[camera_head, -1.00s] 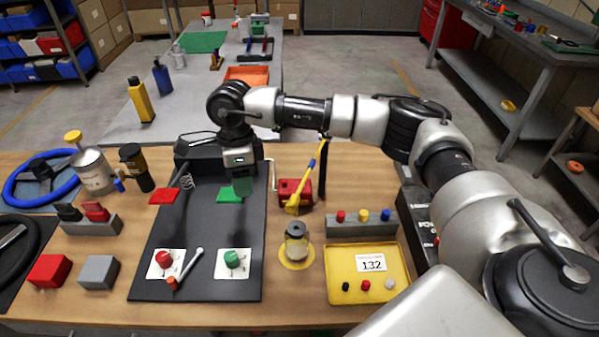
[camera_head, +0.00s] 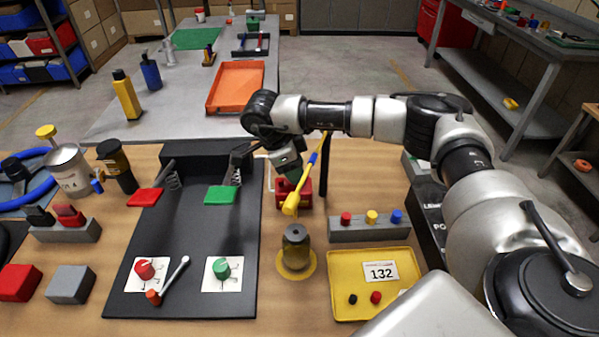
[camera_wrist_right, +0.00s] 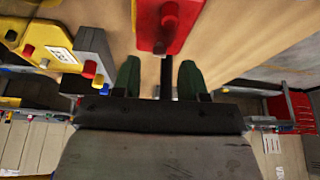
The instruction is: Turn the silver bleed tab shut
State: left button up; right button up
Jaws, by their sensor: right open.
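I cannot single out the silver bleed tab for certain. My left gripper is not in view.
A yellow-headed tool (camera_head: 295,200) leans close to the red block. A jar (camera_head: 296,248) stands on a yellow disc in front. Red and green pedals (camera_head: 221,195) rise from the board on the left. A yellow tray (camera_head: 345,309) and a grey button block (camera_head: 345,230) stand right.

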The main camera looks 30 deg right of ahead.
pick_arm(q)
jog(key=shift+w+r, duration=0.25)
pick_arm(e)
jog(key=shift+x, duration=1.35)
grip_shut()
jog(key=shift+m, duration=0.5)
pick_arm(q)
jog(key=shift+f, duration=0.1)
pick_arm(e)
grip_release()
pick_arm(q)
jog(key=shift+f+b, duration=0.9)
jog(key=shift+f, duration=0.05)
pick_arm(e)
jog(key=v, duration=1.1)
jog(key=shift+w, duration=0.2)
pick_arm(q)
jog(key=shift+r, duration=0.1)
pick_arm(e)
jog(key=shift+d, duration=0.1)
